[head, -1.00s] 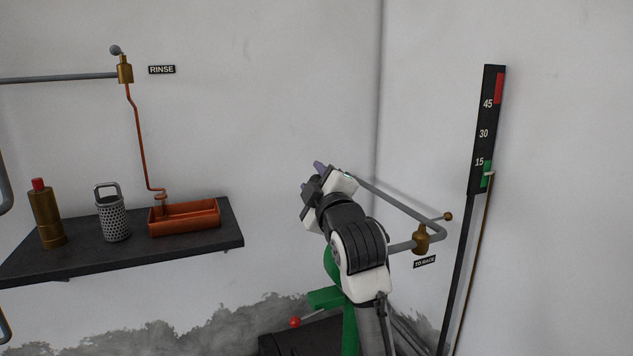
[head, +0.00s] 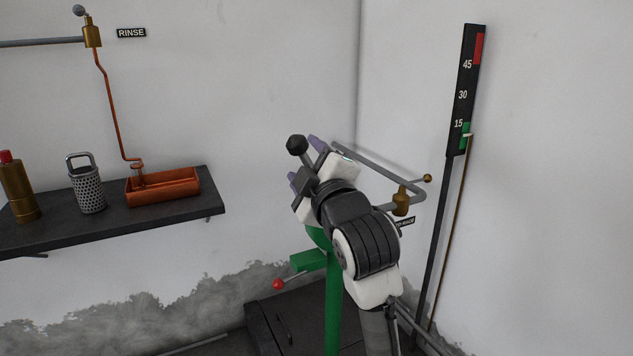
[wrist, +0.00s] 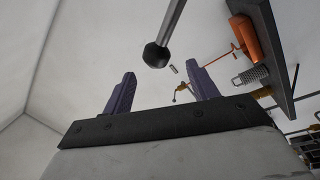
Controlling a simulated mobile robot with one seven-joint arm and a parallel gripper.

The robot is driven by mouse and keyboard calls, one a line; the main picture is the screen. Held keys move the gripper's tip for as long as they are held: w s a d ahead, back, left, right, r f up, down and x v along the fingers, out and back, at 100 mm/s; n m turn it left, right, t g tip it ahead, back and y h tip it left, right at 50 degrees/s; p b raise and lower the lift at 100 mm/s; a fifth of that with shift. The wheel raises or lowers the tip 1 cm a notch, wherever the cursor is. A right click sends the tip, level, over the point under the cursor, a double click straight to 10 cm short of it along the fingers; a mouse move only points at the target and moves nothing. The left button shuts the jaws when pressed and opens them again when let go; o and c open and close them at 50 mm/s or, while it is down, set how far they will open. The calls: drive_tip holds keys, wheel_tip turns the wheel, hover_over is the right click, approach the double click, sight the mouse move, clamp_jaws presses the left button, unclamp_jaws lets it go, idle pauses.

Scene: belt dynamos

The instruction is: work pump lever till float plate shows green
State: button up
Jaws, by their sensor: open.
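The pump lever's black ball knob (head: 296,144) stands just beyond the fingertips of my gripper (head: 303,158), which is open. In the wrist view, the knob (wrist: 156,56) on its grey rod lies between and past the two purple fingers (wrist: 162,75), apparently not gripped. My arm hides much of the lever and of the green pump (head: 334,300). The black float plate (head: 463,85) on the right wall has red at the top, a green patch at the bottom and marks 15, 30, 45. Its pale pointer (head: 468,135) lies at the green patch.
A dark shelf (head: 110,222) at left holds a brass bottle (head: 19,192), a perforated basket (head: 89,191) and a copper trough (head: 165,191). A pipe with a brass valve (head: 401,202) is behind my arm. A red-knobbed rod (head: 278,284) sticks out below.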

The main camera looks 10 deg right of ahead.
drive_tip(key=shift+v, duration=2.65)
